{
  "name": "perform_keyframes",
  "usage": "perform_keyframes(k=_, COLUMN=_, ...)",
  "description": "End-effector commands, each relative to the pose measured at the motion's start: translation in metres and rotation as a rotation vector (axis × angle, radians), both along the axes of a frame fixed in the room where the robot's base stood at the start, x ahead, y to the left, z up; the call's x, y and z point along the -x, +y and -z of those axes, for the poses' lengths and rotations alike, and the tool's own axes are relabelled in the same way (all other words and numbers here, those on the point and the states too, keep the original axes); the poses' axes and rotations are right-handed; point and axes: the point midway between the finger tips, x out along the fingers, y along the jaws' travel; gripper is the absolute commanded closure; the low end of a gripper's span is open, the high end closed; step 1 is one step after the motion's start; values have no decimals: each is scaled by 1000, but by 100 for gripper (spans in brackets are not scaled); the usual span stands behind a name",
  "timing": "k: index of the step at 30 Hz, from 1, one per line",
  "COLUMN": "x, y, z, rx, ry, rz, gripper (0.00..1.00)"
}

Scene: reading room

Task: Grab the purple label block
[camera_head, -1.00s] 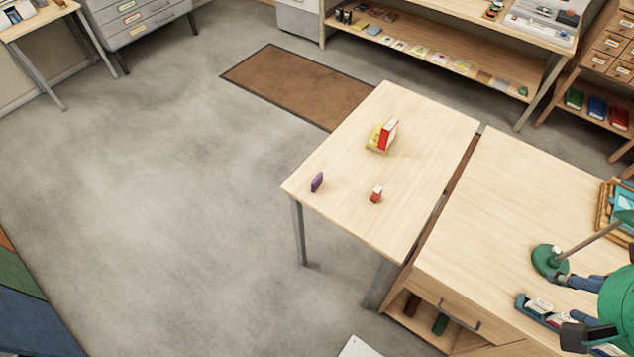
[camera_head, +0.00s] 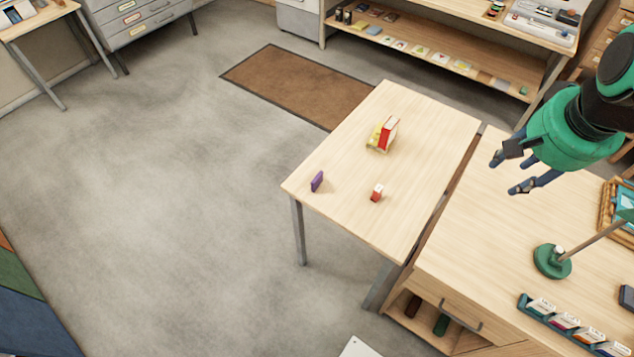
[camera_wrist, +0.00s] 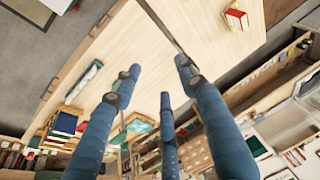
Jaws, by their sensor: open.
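The purple label block (camera_head: 317,181) stands upright near the left edge of the light wooden table (camera_head: 340,150), in the head view. I cannot make it out in the wrist view. My gripper (camera_head: 513,170) is open and empty, raised over the right-hand desk, well to the right of the purple block. In the wrist view its blue fingers (camera_wrist: 155,72) are spread with nothing between them.
A small red-and-white block (camera_head: 377,193) lies right of the purple one. A red book (camera_head: 388,133) stands by a yellow item behind. The adjoining desk (camera_head: 500,230) holds a green lamp base (camera_head: 552,262) and a card tray (camera_head: 565,325). Floor at left is clear.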

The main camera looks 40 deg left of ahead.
Motion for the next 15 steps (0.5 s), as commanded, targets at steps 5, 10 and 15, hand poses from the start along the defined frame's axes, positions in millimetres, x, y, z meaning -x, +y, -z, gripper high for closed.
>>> perform_keyframes(k=5, x=-32, y=53, z=22, rx=-2, ry=48, rz=-15, gripper=58)
perform_keyframes(k=10, x=-55, y=106, z=45, rx=0, ry=89, rz=-24, gripper=58)
perform_keyframes(k=15, x=-73, y=162, z=75, rx=6, ry=130, rz=-32, gripper=58)
